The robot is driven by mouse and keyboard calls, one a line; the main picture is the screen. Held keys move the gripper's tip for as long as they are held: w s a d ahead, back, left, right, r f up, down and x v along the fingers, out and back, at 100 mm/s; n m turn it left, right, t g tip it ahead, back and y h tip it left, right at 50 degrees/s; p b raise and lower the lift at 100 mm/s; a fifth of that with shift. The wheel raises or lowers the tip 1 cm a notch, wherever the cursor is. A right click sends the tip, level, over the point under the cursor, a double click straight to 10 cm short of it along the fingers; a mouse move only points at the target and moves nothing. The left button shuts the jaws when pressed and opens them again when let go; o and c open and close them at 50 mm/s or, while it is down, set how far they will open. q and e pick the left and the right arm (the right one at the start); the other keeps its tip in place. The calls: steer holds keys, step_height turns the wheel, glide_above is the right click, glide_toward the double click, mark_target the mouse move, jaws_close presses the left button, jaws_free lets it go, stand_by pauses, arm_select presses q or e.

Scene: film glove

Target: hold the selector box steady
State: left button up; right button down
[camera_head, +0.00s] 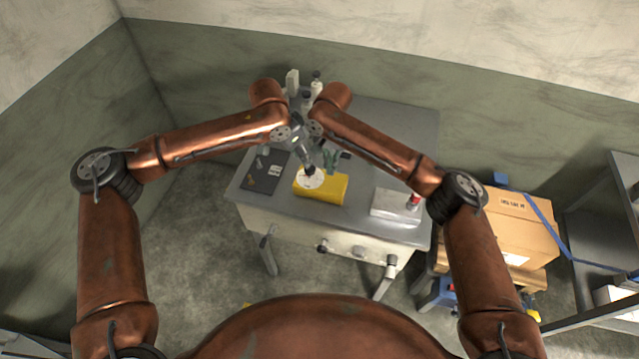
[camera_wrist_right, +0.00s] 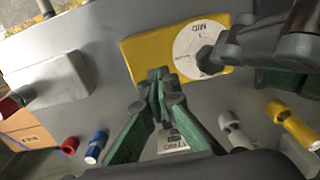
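The selector box (camera_head: 328,191) is yellow and lies on the grey bench, with a round white dial (camera_head: 311,179) on top. In the right wrist view the box (camera_wrist_right: 140,58) shows its dial (camera_wrist_right: 193,40) marked "MID". My right gripper (camera_wrist_right: 158,78), with green fingers, has its tips together at the box's near edge in that view; I cannot tell if they touch it. It also shows behind the box in the head view (camera_head: 331,163). My left gripper (camera_head: 309,169) reaches down onto the dial; its dark tip (camera_wrist_right: 210,62) covers the dial's middle, so its grip is hidden.
A pale box with a red knob (camera_head: 397,206) stands right of the selector box on the bench. A dark mat with small items (camera_head: 263,178) lies to the left. Bottles (camera_head: 316,87) stand at the back. A cardboard box (camera_head: 520,228) and shelving are to the right.

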mark_target(330, 182)
steer(key=shift+f, duration=0.7)
steer(key=shift+f, duration=0.7)
steer(key=shift+f, duration=0.45)
stand_by(0.3)
steer(key=shift+f, duration=0.35)
steer(key=shift+f, duration=0.35)
